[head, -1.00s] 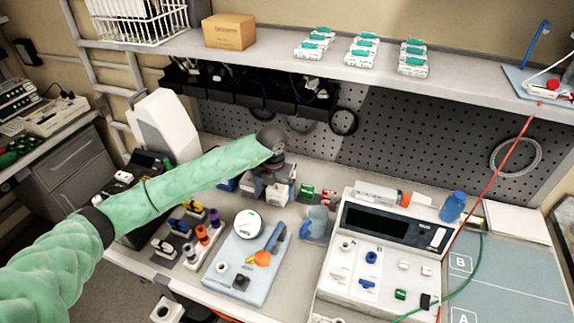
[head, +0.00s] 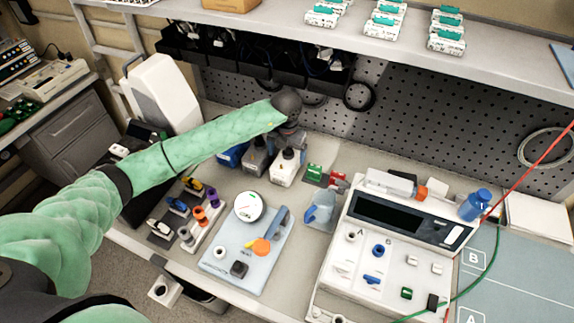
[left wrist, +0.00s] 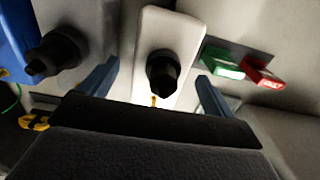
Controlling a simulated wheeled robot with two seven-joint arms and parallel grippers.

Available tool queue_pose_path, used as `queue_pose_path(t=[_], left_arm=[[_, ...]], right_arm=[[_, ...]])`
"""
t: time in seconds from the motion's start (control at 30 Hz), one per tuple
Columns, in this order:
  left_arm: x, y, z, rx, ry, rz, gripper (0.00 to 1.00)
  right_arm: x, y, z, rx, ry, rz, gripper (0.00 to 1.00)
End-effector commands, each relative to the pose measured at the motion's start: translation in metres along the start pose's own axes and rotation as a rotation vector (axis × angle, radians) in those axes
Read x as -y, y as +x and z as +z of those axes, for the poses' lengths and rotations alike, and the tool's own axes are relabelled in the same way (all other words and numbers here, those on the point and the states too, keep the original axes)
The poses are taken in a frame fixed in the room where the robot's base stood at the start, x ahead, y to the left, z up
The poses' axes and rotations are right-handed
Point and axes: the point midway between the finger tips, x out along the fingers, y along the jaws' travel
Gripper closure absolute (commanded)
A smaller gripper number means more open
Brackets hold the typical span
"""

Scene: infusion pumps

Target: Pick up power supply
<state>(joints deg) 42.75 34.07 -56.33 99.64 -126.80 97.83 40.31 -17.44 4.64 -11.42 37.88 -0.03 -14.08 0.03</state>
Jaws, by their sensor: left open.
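A white block with a black cap (head: 286,167) stands upright at the back of the bench, and I take it to be the power supply. It also shows in the left wrist view (left wrist: 178,35). My left gripper (head: 289,142) is above it, pointing down, partly hidden by my wrist. In the left wrist view, its two blue-grey fingers (left wrist: 158,72) are apart, with the white block's black cap between them. I see no contact. My right gripper is not in view.
A grey block with a black cap (head: 256,158) and a blue one (head: 232,155) stand close left. Green and red modules (head: 314,172) are close right. A white device (head: 390,240) and a light-blue panel (head: 245,255) are in front. A shelf (head: 300,40) overhangs behind.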

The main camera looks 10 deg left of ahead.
Motion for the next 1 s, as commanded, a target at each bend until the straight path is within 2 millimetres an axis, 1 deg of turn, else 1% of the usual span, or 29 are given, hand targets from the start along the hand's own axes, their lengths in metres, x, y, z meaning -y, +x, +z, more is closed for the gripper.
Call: queue_pose_path(t=[0.03,0.1,0.2,0.3,0.47,0.57,0.6,0.67,0.8,0.83,1.0], left_arm=[[0.001,0.009,0.0,-0.002,-0.001,-0.001,0.11],[0.002,0.019,0.001,0.0,0.0,-0.001,0.11],[0.001,0.03,0.001,-0.001,0.001,-0.001,0.11],[0.001,0.034,0.001,0.0,0.0,0.0,0.11],[0.001,0.033,0.001,0.001,0.001,0.0,0.11],[0.001,0.033,0.001,0.001,0.001,0.0,0.29],[0.001,0.033,0.001,0.001,0.001,0.0,0.36],[0.001,0.033,0.001,0.001,0.001,0.0,0.48],[0.001,0.033,0.001,0.001,0.001,0.0,0.76],[0.001,0.032,0.001,0.002,0.001,0.0,0.78],[0.001,0.032,0.001,0.002,0.001,0.0,0.78]], right_arm=[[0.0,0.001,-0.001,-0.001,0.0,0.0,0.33],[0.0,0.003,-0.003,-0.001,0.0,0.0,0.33],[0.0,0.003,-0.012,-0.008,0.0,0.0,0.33],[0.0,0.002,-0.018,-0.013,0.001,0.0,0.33],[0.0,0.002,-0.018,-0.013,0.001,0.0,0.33],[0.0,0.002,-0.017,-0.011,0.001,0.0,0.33],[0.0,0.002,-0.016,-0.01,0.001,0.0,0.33],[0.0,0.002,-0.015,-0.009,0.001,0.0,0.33],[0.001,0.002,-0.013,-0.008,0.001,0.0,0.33],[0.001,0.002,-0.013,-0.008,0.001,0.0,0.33],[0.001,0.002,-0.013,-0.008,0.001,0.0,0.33]])
